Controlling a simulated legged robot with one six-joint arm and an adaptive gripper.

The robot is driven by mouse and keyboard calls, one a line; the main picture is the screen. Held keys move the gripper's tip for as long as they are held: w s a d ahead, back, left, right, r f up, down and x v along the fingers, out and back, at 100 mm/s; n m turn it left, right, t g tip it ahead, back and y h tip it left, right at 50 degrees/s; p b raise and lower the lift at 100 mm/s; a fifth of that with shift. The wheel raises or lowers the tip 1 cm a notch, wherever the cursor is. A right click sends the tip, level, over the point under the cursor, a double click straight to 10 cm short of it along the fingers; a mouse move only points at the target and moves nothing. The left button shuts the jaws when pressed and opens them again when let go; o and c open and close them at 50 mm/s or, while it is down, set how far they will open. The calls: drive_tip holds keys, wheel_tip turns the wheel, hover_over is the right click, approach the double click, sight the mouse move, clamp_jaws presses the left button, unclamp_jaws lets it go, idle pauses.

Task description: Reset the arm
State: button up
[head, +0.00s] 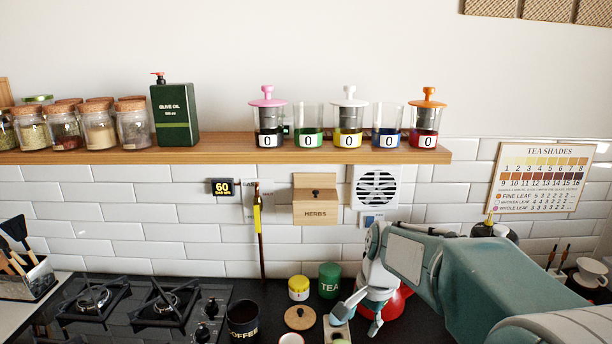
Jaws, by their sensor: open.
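My arm reaches in from the lower right in the head view. My gripper (358,318) hangs low over the dark counter, its fingers spread apart and pointing down. A small block-like item (337,328) lies right by the fingers; I cannot tell whether they touch it. I see nothing held between the fingers. A red object (396,300) behind the gripper is mostly hidden by my arm.
A green TEA tin (330,280), a yellow-lidded jar (299,288), a round wooden lid (300,317) and a black COFFEE mug (243,321) stand left of the gripper. The gas hob (145,305) is further left. A wooden shelf (228,154) holds several glasses and jars above.

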drive_tip(key=s+d+r+n+t, duration=0.1)
drive_tip(key=s+r+n, duration=0.1)
drive_tip(key=s, duration=0.5)
drive_tip(key=s+d+r+n+t+h, duration=0.1)
drive_tip(key=s+d+n+t, duration=0.1)
drive_tip(key=s+n, duration=0.2)
drive_tip(key=s+d+r+n+t, duration=0.1)
drive_tip(key=s+r+n, duration=0.1)
drive_tip(key=s, duration=0.8)
drive_tip(key=shift+s+d+r+n+t+h, duration=0.15)
drive_tip(key=shift+s+r+n+t+h, duration=0.15)
drive_tip(key=shift+n+h, duration=0.1)
